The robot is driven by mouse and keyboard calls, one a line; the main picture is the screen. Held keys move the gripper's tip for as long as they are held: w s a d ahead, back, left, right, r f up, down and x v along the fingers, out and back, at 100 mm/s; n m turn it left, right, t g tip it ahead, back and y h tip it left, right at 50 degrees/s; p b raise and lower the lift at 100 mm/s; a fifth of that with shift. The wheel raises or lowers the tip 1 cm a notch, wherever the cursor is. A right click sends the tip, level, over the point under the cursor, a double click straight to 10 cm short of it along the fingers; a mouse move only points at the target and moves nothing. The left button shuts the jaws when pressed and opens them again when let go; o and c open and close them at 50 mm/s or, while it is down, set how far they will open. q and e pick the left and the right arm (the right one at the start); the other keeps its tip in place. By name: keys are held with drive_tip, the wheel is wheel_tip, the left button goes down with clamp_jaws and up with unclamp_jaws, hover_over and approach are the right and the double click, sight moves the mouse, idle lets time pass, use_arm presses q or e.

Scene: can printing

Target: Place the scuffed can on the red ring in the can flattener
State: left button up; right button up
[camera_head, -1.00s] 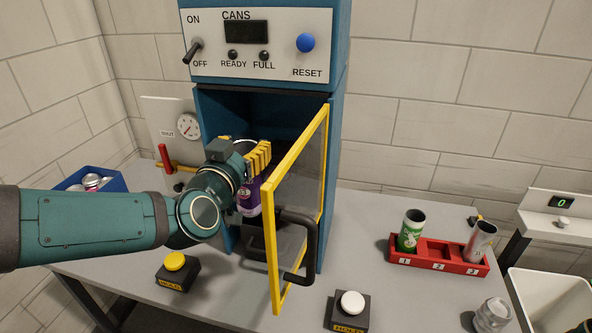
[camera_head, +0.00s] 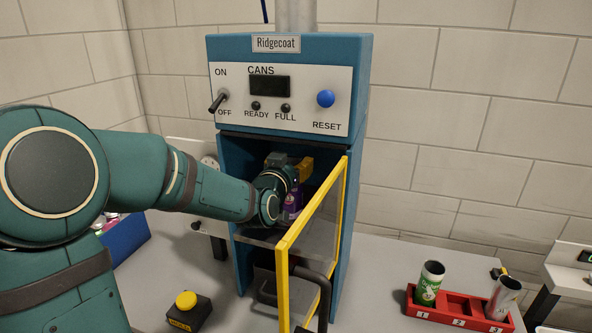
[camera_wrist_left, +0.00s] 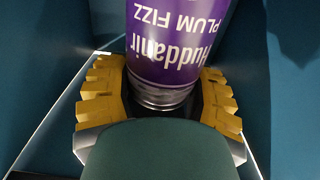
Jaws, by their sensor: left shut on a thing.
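My left gripper (camera_head: 291,170) is inside the open chamber of the blue can flattener (camera_head: 350,222). It is shut on a purple can (camera_head: 292,204) labelled "Huddanir Plum Fizz". In the left wrist view the purple can (camera_wrist_left: 176,45) sits between the yellow fingers of the left gripper (camera_wrist_left: 160,95), its lettering upside down in the picture. I cannot see scuffs on it. The red ring is hidden from both views. My right gripper is not in view.
The yellow-framed door (camera_head: 284,270) stands open, with a black handle (camera_head: 318,285). A yellow button (camera_head: 186,300) is on the table in front. A red rack (camera_head: 455,310) holds a green can (camera_head: 428,284) and a grey-red can (camera_head: 502,297) at right.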

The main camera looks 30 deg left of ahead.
use_arm(q)
drive_tip(key=w+f, duration=0.3)
drive_tip(key=shift+w+a+f, duration=0.2)
drive_tip(key=shift+a+f, duration=0.05)
drive_tip(key=shift+a, duration=0.15)
drive_tip(key=shift+f, duration=0.2)
drive_tip(key=o, duration=0.8)
drive_tip(key=shift+o, duration=0.2)
drive_tip(key=shift+r, duration=0.1)
